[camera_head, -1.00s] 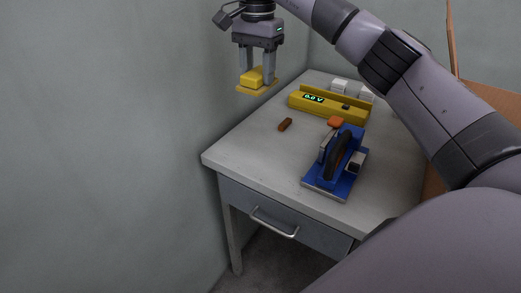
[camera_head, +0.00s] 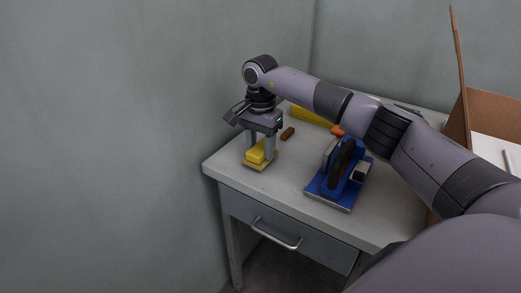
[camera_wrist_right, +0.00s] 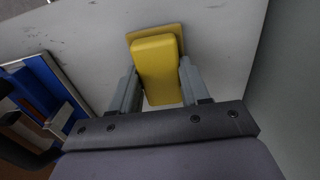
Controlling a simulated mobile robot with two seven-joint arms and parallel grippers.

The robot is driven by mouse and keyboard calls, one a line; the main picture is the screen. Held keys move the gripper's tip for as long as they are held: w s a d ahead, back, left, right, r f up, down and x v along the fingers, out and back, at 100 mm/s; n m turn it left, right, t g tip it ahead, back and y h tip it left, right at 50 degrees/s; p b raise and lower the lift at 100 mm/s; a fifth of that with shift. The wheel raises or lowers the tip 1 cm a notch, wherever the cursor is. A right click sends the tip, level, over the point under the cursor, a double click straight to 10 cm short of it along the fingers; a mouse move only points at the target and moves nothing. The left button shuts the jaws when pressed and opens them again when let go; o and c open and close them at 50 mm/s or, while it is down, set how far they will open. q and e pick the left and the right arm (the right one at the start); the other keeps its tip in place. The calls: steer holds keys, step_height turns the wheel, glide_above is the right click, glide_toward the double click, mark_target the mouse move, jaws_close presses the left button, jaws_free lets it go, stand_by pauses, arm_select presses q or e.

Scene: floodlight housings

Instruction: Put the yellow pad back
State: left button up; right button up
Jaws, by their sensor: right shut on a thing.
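The yellow pad (camera_head: 257,155) is a yellow block on a flat, darker yellow plate. My right gripper (camera_head: 259,151) is shut on the block, with one finger on each side. The pad is low at the left part of the grey table (camera_head: 233,165); I cannot tell whether its plate touches the top. In the right wrist view the pad (camera_wrist_right: 157,67) sits between the fingers of my right gripper (camera_wrist_right: 158,88). My left gripper is not in view.
A blue device (camera_head: 340,175) with a dark handle stands right of the pad. A small brown piece (camera_head: 288,133), an orange piece (camera_head: 337,130) and a yellow meter (camera_head: 311,116) lie behind. A cardboard box (camera_head: 492,115) is at right. Walls enclose the left and back.

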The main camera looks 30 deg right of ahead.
mark_target(260, 148)
steer(key=shift+f, duration=0.55)
steer(key=shift+f, duration=0.15)
steer(key=o, duration=1)
step_height(260, 148, up, 12)
steer(key=shift+r+p, duration=0.15)
steer(key=shift+p, duration=0.5)
steer(key=shift+a, duration=0.1)
